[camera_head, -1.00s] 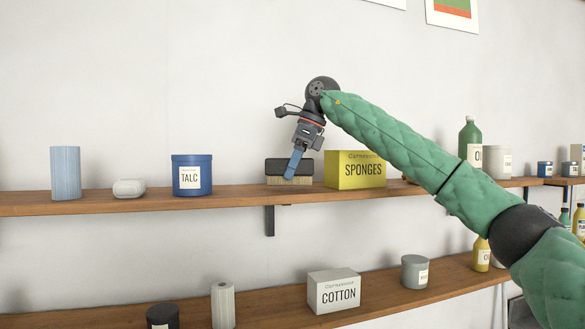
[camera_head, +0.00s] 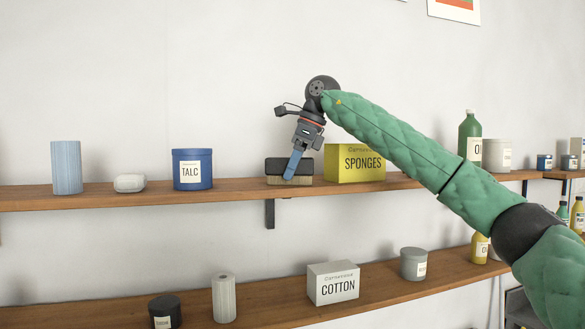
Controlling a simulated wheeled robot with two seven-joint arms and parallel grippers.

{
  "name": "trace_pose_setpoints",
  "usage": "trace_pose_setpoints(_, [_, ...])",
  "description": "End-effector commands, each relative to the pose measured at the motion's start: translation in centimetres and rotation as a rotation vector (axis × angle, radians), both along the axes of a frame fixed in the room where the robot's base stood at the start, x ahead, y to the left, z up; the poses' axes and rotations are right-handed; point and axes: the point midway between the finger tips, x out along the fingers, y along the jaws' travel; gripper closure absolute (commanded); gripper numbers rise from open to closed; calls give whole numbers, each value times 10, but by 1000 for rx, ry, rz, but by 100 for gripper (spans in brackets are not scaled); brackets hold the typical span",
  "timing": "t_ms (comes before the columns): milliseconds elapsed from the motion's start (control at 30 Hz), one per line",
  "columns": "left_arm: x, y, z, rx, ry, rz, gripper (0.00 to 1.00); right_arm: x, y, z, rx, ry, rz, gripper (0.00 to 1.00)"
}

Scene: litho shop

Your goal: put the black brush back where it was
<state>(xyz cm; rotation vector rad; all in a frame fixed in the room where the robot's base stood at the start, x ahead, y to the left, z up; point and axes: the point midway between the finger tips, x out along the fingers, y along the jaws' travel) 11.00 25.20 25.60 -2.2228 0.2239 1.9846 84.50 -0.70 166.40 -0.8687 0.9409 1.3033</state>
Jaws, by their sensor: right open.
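The black brush (camera_head: 274,168), with a black top and pale bristles, stands on the upper wooden shelf (camera_head: 110,198) between the blue TALC tin and the yellow SPONGES box. My right gripper (camera_head: 291,173) is open and points down at the brush, its blue finger in front of the brush's middle. The finger hides part of the brush, and I cannot tell whether they touch. My left gripper is not in view.
The TALC tin (camera_head: 193,169) is left of the brush with bare shelf between. The SPONGES box (camera_head: 352,165) stands close on the right. A lower shelf (camera_head: 272,310) holds a COTTON box (camera_head: 333,284) and several containers.

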Motion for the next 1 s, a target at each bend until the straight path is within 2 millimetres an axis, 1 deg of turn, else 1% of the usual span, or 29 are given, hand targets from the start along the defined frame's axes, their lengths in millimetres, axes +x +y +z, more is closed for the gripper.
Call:
trace_pose_setpoints(67, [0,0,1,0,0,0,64,0,0,2,0,0,0,38])
trace_pose_setpoints(133, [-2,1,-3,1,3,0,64,0,-1,4,0,-1,0,38])
trace_pose_setpoints(200, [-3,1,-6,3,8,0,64,0,-4,9,1,-1,0,38])
trace_pose_setpoints(233, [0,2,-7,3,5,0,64,0,-5,13,1,-2,-1,38])
trace_pose_setpoints(333, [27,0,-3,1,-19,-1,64,-1,-12,27,1,-2,-2,38])
trace_pose_setpoints(500, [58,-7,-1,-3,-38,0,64,-2,-24,59,2,-2,-1,38])
trace_pose_setpoints(600, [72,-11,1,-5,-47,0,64,-3,-31,77,1,-2,-2,38])
trace_pose_setpoints(700, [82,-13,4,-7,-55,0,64,-3,-38,91,1,-2,-2,38])
trace_pose_setpoints(800, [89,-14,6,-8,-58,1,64,-3,-42,102,0,0,-2,38])
trace_pose_setpoints(1000, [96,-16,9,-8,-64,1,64,-3,-46,112,0,0,0,38])
